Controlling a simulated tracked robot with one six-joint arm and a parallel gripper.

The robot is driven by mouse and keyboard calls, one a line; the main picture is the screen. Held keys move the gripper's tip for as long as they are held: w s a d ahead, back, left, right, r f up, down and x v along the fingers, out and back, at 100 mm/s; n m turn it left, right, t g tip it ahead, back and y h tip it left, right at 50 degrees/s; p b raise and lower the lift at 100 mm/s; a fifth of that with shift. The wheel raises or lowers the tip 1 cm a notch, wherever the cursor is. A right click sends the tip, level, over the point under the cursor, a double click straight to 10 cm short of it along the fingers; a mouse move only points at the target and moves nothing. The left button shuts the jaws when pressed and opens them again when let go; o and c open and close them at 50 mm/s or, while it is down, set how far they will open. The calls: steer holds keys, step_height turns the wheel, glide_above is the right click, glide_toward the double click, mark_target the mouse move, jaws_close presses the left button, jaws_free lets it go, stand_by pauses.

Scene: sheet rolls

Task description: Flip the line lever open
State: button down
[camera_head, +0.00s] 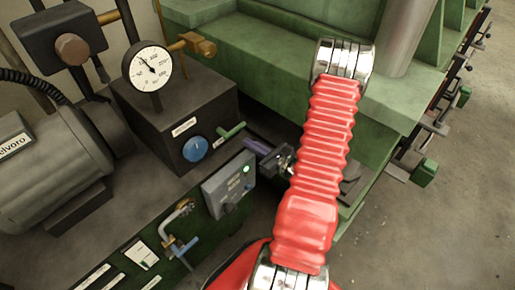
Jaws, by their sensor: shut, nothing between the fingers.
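My gripper (264,158), dark and small at the end of my red bellows-covered arm, is shut and holds nothing. It is at the right end of a purple bar-shaped handle (256,146); I cannot tell whether they touch. A short green handle (231,131) sticks out just left of the purple one, beside a blue round knob (195,148) on the dark block. A blue T-shaped handle (181,248) sits on a brass fitting at the lower front. No readable label shows which handle is the line lever. My arm hides what lies behind it.
A grey control box (229,186) with a lit green lamp stands just below my gripper. A pressure gauge (148,67) rises from the dark block (172,105). A grey motor (45,158) is at the left. Green machine framework (240,60) stands behind.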

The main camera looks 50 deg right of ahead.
steer(key=w, duration=0.3)
steer(key=shift+w+a+f, duration=0.1)
steer(key=shift+w+f, duration=0.1)
steer(key=shift+w, duration=0.05)
steer(key=shift+w+r, duration=0.1)
steer(key=shift+w, duration=0.2)
steer(key=shift+s+r, duration=0.25)
steer(key=shift+r, duration=0.65)
steer(key=shift+s+r, duration=0.2)
steer(key=shift+r, duration=0.7)
steer(key=shift+d+r, duration=0.1)
steer(key=shift+d, duration=0.1)
